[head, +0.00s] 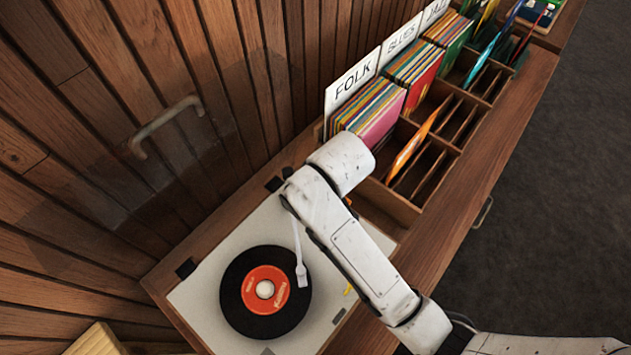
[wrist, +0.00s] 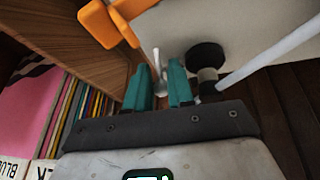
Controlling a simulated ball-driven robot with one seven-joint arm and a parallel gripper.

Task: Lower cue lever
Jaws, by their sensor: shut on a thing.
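The turntable (head: 205,300) carries a black record with an orange label (head: 265,290). Its white tonearm (head: 298,250) has its head over the record's right part; I cannot tell whether the needle touches. In the wrist view the tonearm (wrist: 270,52) runs to the upper right from beside a black round part (wrist: 206,56). The thin, pale cue lever (wrist: 157,62) stands between the teal fingers of my gripper (wrist: 158,86), which is shut on it. In the head view my arm hides the gripper and lever.
An orange bracket-like part (wrist: 108,22) is close to the fingers at the upper left. Record bins with a FOLK sign (head: 352,82) stand behind my arm. A plank wall (head: 90,190) with a handle (head: 165,122) is at left. The wooden counter's right strip (head: 440,235) is clear.

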